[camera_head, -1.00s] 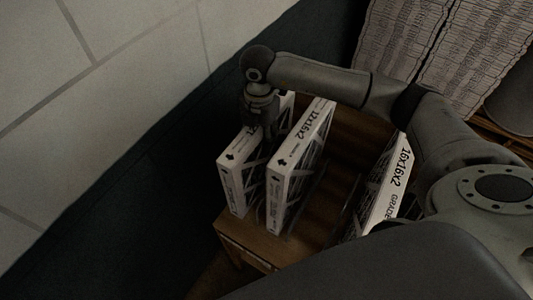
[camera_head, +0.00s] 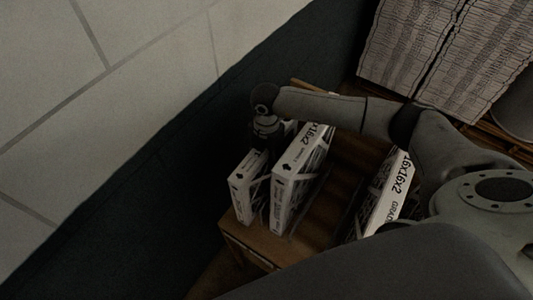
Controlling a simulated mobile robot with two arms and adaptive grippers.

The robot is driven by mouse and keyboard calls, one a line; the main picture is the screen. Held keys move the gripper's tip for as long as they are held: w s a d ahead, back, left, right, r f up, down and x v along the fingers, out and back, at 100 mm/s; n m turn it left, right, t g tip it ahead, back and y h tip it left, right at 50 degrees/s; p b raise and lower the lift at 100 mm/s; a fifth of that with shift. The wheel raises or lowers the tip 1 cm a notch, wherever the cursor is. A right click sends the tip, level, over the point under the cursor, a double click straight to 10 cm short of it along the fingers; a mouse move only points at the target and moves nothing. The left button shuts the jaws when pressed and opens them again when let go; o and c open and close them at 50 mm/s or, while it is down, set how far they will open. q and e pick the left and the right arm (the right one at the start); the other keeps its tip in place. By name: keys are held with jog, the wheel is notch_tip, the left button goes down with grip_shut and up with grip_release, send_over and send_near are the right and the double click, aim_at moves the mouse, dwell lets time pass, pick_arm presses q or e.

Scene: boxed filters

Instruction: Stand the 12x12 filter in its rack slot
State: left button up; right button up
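The leftmost white boxed filter (camera_head: 248,188) stands upright at the left end of the wooden rack (camera_head: 262,243). Its size label is mostly hidden by my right gripper, so I cannot read it; by place it appears to be the 12x12 filter. My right gripper (camera_head: 267,138) points down at this filter's top edge and appears shut on it, with the fingertips hidden. The filter's lower end is close to the rack base; I cannot tell whether it is fully seated. My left gripper is not in view.
A filter marked x16x2 (camera_head: 298,165) stands just right of the held one, with a narrow gap. A 16x16x2 filter (camera_head: 390,195) stands at the rack's right side. Empty rack floor lies between them. A tiled wall (camera_head: 130,90) is at left.

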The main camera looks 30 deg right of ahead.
jog(key=o, duration=0.3)
jog(key=shift+r, duration=0.5)
notch_tip(320, 180, up, 11)
jog(key=b, duration=0.4)
jog(key=shift+f, duration=0.2)
jog(key=shift+r, duration=0.45)
